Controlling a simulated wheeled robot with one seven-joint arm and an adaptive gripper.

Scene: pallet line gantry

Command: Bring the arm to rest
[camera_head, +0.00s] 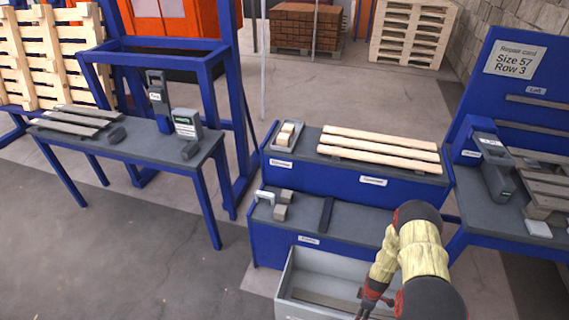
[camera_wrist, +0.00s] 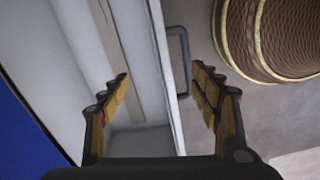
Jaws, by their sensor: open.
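My gripper (camera_wrist: 166,84) is open and empty in the wrist view, its two yellow-padded fingers apart. Between and beyond them show the rim and handle of a grey bin (camera_wrist: 178,62). In the head view my arm reaches down at the lower right, and my gripper (camera_head: 371,305) is small and partly cut off by the lower edge, over the right part of the grey bin (camera_head: 288,270). A grey board (camera_head: 325,302) lies inside the bin. Whether the fingers touch the bin rim cannot be told.
A blue two-level bench (camera_head: 350,181) with light boards (camera_head: 380,150) stands behind the bin. A table (camera_head: 150,150) with grey boards is at left; a blue station (camera_head: 522,100) with a card stands at right. A round ribbed brown object (camera_wrist: 275,35) is close to the gripper. Floor is open at lower left.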

